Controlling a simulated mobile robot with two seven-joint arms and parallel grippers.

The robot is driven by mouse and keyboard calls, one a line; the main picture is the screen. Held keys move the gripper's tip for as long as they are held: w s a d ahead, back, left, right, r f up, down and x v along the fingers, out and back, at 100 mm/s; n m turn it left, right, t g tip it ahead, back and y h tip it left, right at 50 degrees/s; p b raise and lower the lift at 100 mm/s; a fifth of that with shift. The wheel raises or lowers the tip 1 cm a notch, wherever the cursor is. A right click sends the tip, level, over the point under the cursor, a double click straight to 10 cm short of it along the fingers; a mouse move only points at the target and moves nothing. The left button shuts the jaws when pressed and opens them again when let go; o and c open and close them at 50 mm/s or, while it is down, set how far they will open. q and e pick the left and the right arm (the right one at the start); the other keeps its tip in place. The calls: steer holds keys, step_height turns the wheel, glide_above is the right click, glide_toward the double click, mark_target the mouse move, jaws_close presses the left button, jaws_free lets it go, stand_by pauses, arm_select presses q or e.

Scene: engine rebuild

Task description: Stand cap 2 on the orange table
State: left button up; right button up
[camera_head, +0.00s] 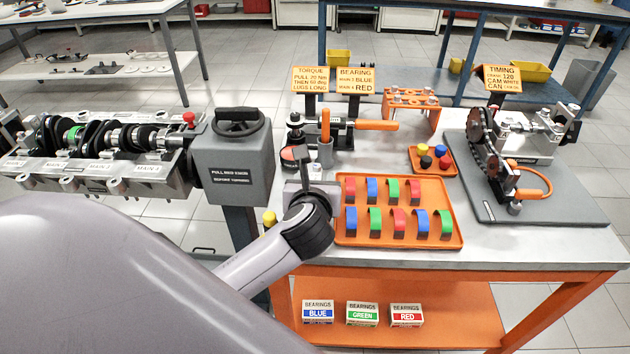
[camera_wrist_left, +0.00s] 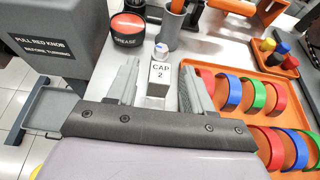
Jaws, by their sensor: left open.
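Cap 2 (camera_wrist_left: 160,74), a small block with a white "CAP 2" label and a bolt-like top, appears upright on the grey top of the orange table (camera_head: 520,250). It sits between the two open fingers of my left gripper (camera_wrist_left: 158,68), with a visible gap on each side. In the head view my left gripper (camera_head: 306,178) is low over the table's left end, left of the bearing tray, and mostly hides the cap. My right gripper is in neither view.
An orange tray (camera_head: 456,238) of coloured bearing shells lies just right of the gripper. A grease tin (camera_wrist_left: 127,30) and a grey cup (camera_head: 325,153) stand behind it. The grey crank box (camera_head: 232,165) stands left. Bare tabletop lies along the front edge.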

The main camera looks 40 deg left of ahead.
arm_select(q)
steer(key=p+v, duration=0.1)
steer(key=v, duration=1.1)
